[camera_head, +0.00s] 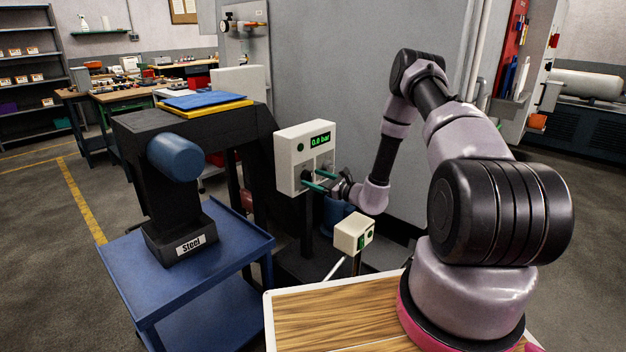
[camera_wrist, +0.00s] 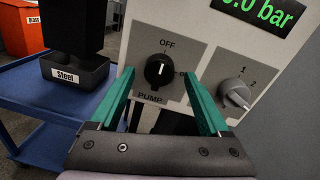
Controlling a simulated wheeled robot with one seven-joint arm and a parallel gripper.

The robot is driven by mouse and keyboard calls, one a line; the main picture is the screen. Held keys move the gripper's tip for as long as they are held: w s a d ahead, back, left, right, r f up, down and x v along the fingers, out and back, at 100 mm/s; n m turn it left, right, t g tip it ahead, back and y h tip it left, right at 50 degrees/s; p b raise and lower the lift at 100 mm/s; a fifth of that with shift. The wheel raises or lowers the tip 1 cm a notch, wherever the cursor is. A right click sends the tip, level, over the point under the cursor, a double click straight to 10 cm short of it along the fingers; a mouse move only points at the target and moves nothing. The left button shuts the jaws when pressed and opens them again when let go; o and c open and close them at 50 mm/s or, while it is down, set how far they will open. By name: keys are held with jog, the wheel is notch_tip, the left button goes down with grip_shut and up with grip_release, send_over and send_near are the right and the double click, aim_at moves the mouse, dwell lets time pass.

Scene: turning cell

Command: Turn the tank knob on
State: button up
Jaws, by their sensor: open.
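The control box (camera_head: 291,160) is white, with a green display reading 0.0 bar (camera_head: 320,140). In the wrist view a black knob (camera_wrist: 158,72) sits on a grey plate marked PUMP, with OFF above and a partly hidden mark at right. A grey knob (camera_wrist: 235,94) with numbers around it sits to its right; its lower label is hidden. I see no label reading tank. My gripper (camera_head: 316,181) is at the box front. Its green fingers (camera_wrist: 158,75) are open, one on each side of the black knob in the picture; contact is not clear.
A small white box (camera_head: 349,235) stands on a post below my gripper. A blue cart (camera_head: 190,262) carries a black bin labelled Steel (camera_head: 184,243). A blue cylinder (camera_head: 175,157) is above it. A grey wall panel (camera_head: 340,80) is behind.

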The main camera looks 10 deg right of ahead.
jog(key=shift+w+a, duration=0.35)
jog(key=shift+c, duration=0.3)
grip_shut()
jog(key=shift+m, duration=0.4)
jog(key=shift+s+a+f+m+t+h, duration=0.1)
jog(key=shift+m+t, duration=0.15)
jog(key=shift+m, duration=2.7)
jog(key=shift+w+d+m+t+h, duration=0.1)
jog(key=shift+m+t, duration=0.1)
jog(key=shift+m, duration=2.8)
jog(key=shift+s+a+f+m+t+h, duration=0.1)
jog(key=shift+m+t, duration=0.15)
jog(key=shift+m, duration=2.7)
